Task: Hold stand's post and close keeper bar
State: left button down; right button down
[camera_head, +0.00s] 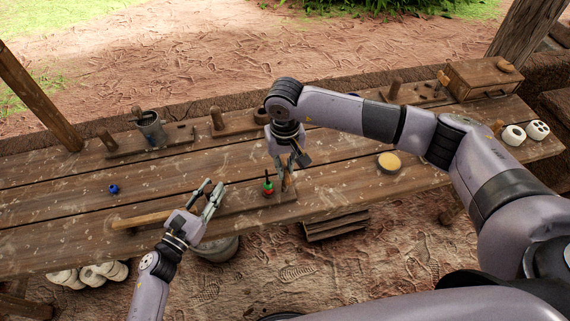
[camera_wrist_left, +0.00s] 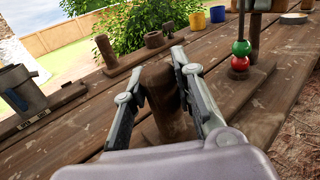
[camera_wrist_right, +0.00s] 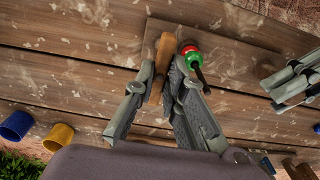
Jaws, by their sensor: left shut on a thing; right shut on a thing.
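The stand has a wooden base board (camera_head: 245,203) near the table's front edge. Its brown post (camera_wrist_left: 160,85) stands between the fingers of my left gripper (camera_head: 212,195), which is shut on it. A green and a red ball (camera_wrist_left: 241,56) sit on a thin dark rod near the other end of the board. My right gripper (camera_head: 287,180) points down beside them, shut on an orange-brown wooden bar (camera_wrist_right: 164,58), apparently the keeper bar. The bar's far end and its joint to the stand are partly hidden.
A light wooden rod (camera_head: 142,219) lies left of my left gripper. A small blue object (camera_head: 113,189) is farther left. A grey can (camera_head: 150,130) and wooden stands line the back. A yellow-topped round dish (camera_head: 389,162) lies right.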

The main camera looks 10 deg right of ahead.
dwell(0.5)
jog(key=m, duration=0.8)
jog(key=shift+m, duration=0.3)
jog(key=m, duration=0.4)
jog(key=shift+m, duration=1.8)
jog(key=c, duration=1.6)
grip_release()
jog(key=shift+c, duration=0.2)
